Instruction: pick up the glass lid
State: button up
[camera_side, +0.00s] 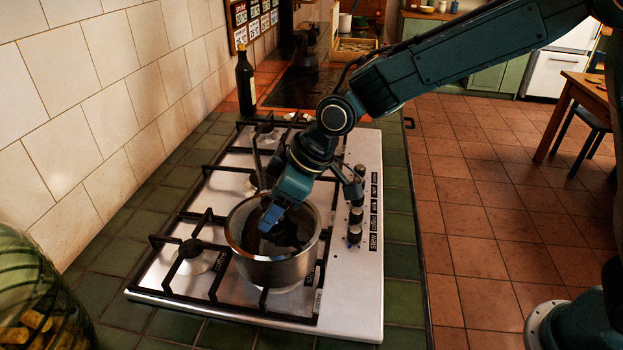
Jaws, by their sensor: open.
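My gripper (270,220) points down at the mouth of a metal pot (272,270) on the hob. Its jaws are open, and one finger shows at the left part of the pot's mouth. I cannot make out a glass lid clearly; the pot's mouth looks dark, and my gripper hides part of it. I cannot tell whether the fingers touch anything inside the rim.
The pot stands on the black grates of a steel hob (350,290) with knobs (355,215) along its right side. A dark bottle (245,83) stands behind, near the tiled wall. A large glass jar (38,290) is at the front left.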

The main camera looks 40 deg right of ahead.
jog(key=shift+c, duration=0.2)
jog(key=c, duration=1.2)
jog(key=shift+r, duration=0.15)
notch_tip(320, 180, up, 20)
jog(key=shift+f, duration=0.1)
jog(key=shift+f, duration=0.1)
jog(key=w+f+n, duration=0.1)
jog(key=f, duration=0.3)
jog(key=f+n, duration=0.1)
jog(key=f, duration=0.4)
jog(key=w+f+n+g+y, duration=0.1)
jog(key=f, duration=0.3)
jog(key=shift+w+a+f, duration=0.1)
jog(key=shift+w+f, duration=0.05)
jog(key=shift+w, duration=0.15)
jog(key=shift+f, duration=0.3)
jog(key=shift+f, duration=0.2)
